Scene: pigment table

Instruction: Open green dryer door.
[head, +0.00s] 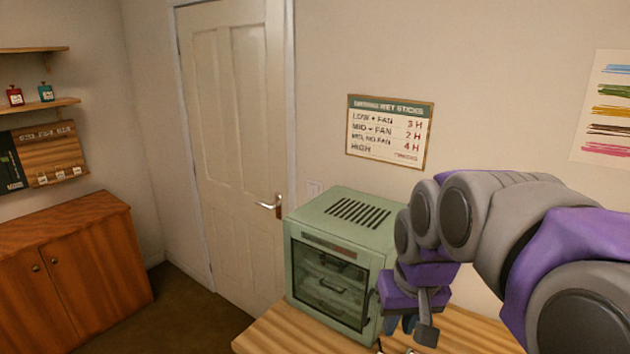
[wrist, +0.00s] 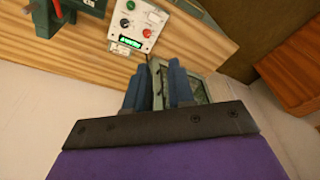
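The green dryer (head: 345,215) stands on a wooden table, with a slotted vent on top. Its glass-fronted door (head: 328,285) looks shut, with trays dimly visible behind the glass. My gripper (head: 401,326) hangs just right of the dryer's front, near the door's right edge, partly hidden by my own wrist. In the wrist view, the two blue fingers of my gripper (wrist: 158,72) are apart, with part of the pale green dryer (wrist: 197,88) showing between and beside them. I cannot tell whether either finger touches the dryer.
The table (wrist: 90,50) also carries a white control box (wrist: 137,22) with knobs and a lit green display, beside a green device (wrist: 85,5). A white room door (head: 240,150) is behind the dryer. A wooden cabinet (head: 75,265) stands left; floor between is clear.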

